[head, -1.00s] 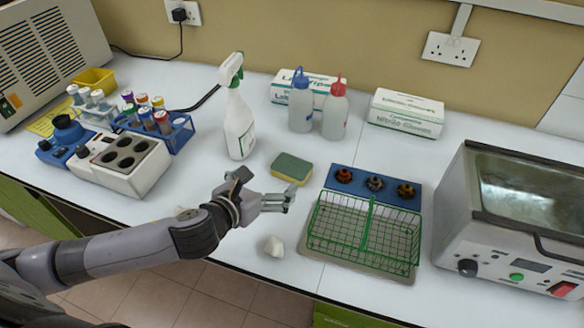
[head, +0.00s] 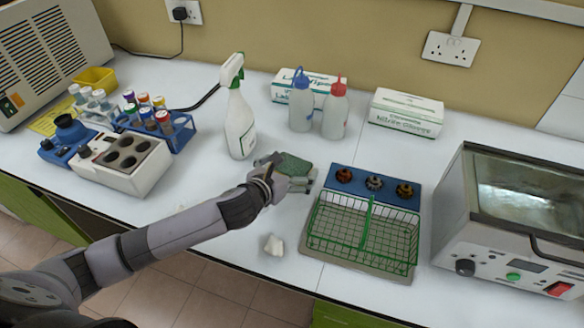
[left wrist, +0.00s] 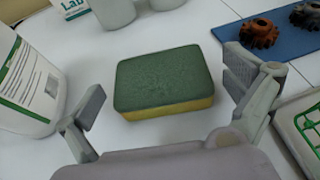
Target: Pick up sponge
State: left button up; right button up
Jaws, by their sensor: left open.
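The sponge (head: 292,165) has a green top and a yellow underside and lies flat on the white bench. In the left wrist view the sponge (left wrist: 163,80) lies crosswise between and just beyond my open fingers. My left gripper (head: 286,172) is open at the sponge and partly covers its near side in the head view. In the left wrist view the left gripper (left wrist: 168,108) has one finger on each side of the sponge, with gaps to both. My right gripper is not in view.
A spray bottle (head: 239,122) stands close left of the sponge. A green wire basket (head: 385,240) and a blue mat with metal parts (head: 358,187) are to the right. Two wash bottles (head: 302,106) stand behind. A white lump (head: 274,245) lies in front.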

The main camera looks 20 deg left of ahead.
aim_at(289, 168)
pick_arm(q)
jog(key=c, duration=0.7)
jog(key=shift+c, duration=0.2)
notch_tip(289, 168, up, 20)
jog(key=p, duration=0.1)
jog(key=s+a+r+n+y, duration=0.2)
jog(key=s+r, duration=0.2)
jog(key=s, duration=0.2)
jog(key=shift+s+r+y, duration=0.2)
jog(key=shift+r+y, duration=0.2)
